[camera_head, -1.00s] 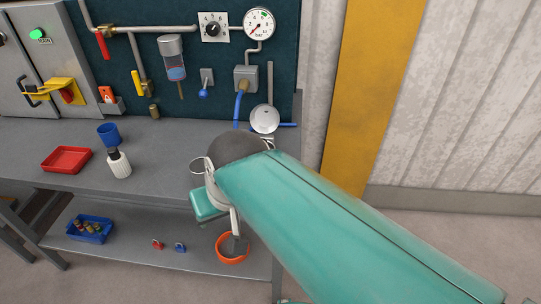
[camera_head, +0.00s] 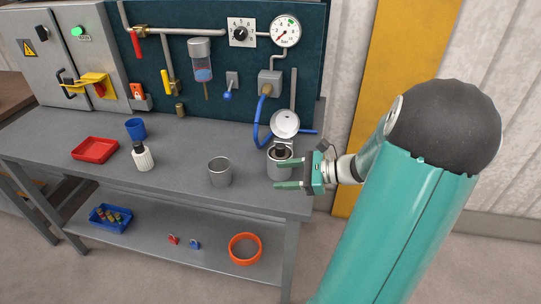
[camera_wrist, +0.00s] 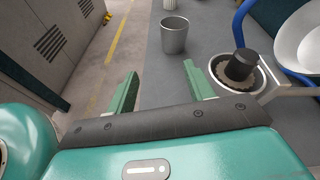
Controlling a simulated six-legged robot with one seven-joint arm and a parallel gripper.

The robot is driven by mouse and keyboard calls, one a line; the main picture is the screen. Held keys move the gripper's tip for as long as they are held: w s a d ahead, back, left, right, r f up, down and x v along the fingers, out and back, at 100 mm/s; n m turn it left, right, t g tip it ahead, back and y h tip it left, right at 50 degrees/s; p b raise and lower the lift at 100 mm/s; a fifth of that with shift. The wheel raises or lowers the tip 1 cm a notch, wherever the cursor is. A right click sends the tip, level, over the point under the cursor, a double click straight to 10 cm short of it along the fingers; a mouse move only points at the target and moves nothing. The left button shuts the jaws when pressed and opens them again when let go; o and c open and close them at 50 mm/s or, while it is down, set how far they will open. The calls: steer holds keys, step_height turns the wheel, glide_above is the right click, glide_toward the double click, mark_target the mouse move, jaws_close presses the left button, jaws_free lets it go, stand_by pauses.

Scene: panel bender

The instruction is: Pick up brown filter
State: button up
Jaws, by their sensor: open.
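A small brown cylinder (camera_head: 180,109) stands at the back of the bench below the pipework in the head view; it may be the brown filter. Several small cylinders (camera_head: 111,217), some brownish, lie in the blue tray (camera_head: 126,228) on the lower shelf, too small to identify. My gripper (camera_head: 276,175) is open and empty near the bench's right end, well right of these. In the wrist view the gripper (camera_wrist: 161,70) has its fingers apart. A metal cup (camera_wrist: 175,36) lies beyond them, and a dark cylinder in a round holder (camera_wrist: 240,66) is right of the right finger.
The red tray (camera_head: 95,150), blue cup (camera_head: 136,129) and white bottle (camera_head: 143,157) stand on the bench's left half. A white ladle-like dish (camera_head: 285,123) and blue hose (camera_head: 258,125) are near my gripper. An orange ring-shaped bowl (camera_head: 245,249) is on the lower shelf.

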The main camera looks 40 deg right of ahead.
steer(key=s+d+m+t+h, duration=0.35)
steer(key=d+m+t, duration=0.2)
steer(key=d, duration=0.45)
glide_toward(280, 145)
steer(key=shift+m, duration=0.35)
steer(key=w, duration=0.1)
steer(key=w+a, duration=0.1)
steer(key=w+f, duration=0.1)
steer(key=w, duration=0.1)
steer(key=shift+w+a+f, duration=0.1)
steer(key=shift+a, duration=0.25)
steer(key=shift+r+x, duration=0.15)
steer(key=shift+x, duration=1.2)
steer(key=shift+r+x, duration=0.15)
steer(key=shift+x, duration=1.2)
steer(key=shift+d, duration=0.15)
jaws_close()
